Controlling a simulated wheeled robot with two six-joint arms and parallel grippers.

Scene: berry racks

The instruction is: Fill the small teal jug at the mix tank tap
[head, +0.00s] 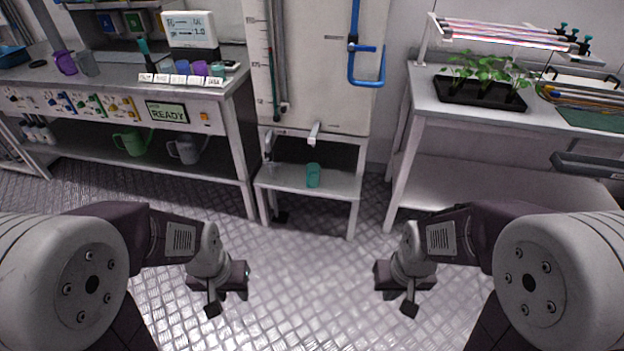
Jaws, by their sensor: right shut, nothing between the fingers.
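The small teal jug (313,176) stands upright on a low metal stand (340,186) in front of the mix tank (325,80). The tank's pale tap (314,133) is just above the jug, with a gap between them. I cannot see the liquid level in the jug. My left gripper (228,290) hangs over the floor, nearer to me and left of the jug, apart from everything; its fingers are hard to make out. My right gripper (392,290) is shut and empty over the floor, nearer to me and right of the jug.
A bench (120,85) at left carries cups and a READY panel (167,112), with a green watering can (131,142) and a grey one (186,150) below. A plant table (440,110) stands at right. The floor before the stand is clear.

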